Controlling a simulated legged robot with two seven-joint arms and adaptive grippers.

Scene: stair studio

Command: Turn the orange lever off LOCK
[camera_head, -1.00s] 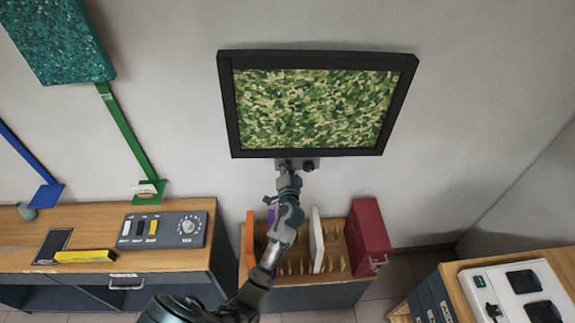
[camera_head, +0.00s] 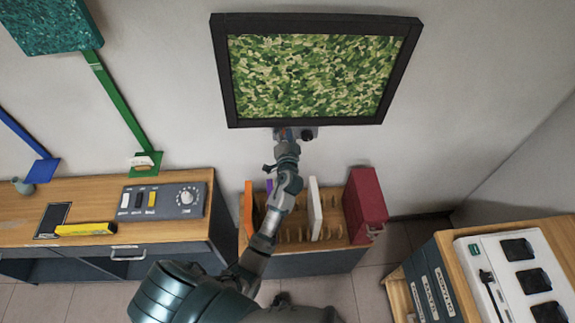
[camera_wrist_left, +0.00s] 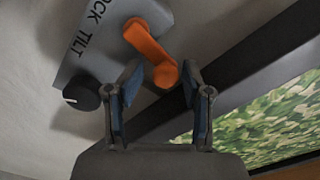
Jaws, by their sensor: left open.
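The orange lever (camera_wrist_left: 150,45) shows in the left wrist view on a grey plate (camera_wrist_left: 95,45) lettered "LOCK" and "TILT". Its upper end is on the plate, and its rounded lower end lies between the fingertips of my left gripper (camera_wrist_left: 161,78). The jaws are open around that end, and I cannot tell if either finger touches it. A dark round knob (camera_wrist_left: 82,96) is at the plate's lower left. In the head view my left gripper (camera_head: 286,136) is at the lower edge of the framed panel (camera_head: 320,122), largely hiding the lever there. My right gripper is not in view.
The black-framed, green-patterned panel hangs on the wall. Below it stands a slotted rack (camera_head: 332,225) with boards and a red box (camera_head: 365,205). A wooden counter (camera_head: 95,215) with a control box (camera_head: 162,201) is left; a white unit (camera_head: 510,270) is right.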

